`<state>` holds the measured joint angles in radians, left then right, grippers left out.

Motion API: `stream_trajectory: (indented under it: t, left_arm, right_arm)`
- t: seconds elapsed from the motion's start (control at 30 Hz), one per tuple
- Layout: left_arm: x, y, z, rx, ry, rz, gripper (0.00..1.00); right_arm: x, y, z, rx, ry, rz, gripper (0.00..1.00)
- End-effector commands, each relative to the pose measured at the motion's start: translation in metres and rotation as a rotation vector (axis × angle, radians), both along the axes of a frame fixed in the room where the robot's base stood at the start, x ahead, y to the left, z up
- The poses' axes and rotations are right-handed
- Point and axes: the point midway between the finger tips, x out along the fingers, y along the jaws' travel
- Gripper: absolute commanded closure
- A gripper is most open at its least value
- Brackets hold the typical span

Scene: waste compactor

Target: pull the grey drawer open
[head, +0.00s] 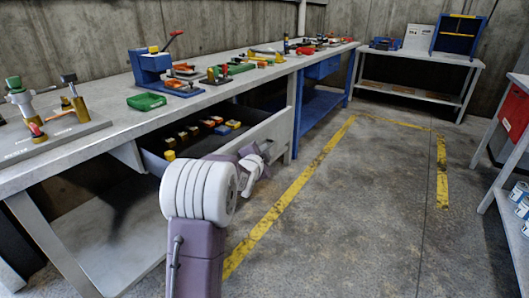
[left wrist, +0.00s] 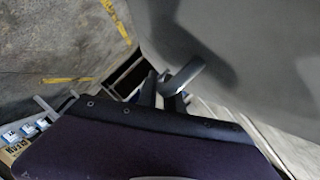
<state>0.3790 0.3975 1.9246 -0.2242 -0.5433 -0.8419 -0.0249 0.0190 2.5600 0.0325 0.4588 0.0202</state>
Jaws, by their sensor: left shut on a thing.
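The grey drawer (head: 276,131) is pulled out from under the long workbench, with several small yellow, red and blue pieces inside. My left gripper (head: 262,164) is at the outer side of the drawer front, partly hidden behind my own arm in the head view. In the left wrist view, the fingers of my left gripper (left wrist: 163,90) are shut on the drawer's bar handle (left wrist: 186,74). The drawer's smooth grey front (left wrist: 245,45) fills the upper right there. My right gripper does not show.
The workbench (head: 107,110) carries a blue press (head: 150,68), a green tray (head: 146,101) and other tools. A blue-framed bench part (head: 318,105) stands beyond the drawer. A red bin (head: 514,110) is at the right. The floor (head: 340,220) between is clear, with yellow tape.

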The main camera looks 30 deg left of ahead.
Motion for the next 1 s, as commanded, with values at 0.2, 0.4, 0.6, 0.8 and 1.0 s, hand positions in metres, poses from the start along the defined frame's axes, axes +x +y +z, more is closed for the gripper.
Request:
stream_trajectory:
  t: [0.2,0.4,0.6,0.8,1.0]
  left_arm:
    - [0.0,0.0,-0.001,-0.001,0.001,0.001,0.8]
    - [0.0,0.0,0.0,-0.001,0.0,0.0,0.8]
    - [-0.009,-0.002,0.004,-0.001,0.001,0.001,0.8]
    - [-0.043,-0.011,0.013,0.0,0.001,0.001,0.8]
    - [-0.073,-0.019,0.018,-0.001,0.001,0.002,0.8]
  right_arm:
    - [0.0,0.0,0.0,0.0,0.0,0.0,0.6]
    - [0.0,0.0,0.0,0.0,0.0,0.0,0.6]
    - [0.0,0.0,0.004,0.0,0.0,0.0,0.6]
    - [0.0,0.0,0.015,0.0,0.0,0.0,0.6]
    - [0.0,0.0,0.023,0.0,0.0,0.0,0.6]
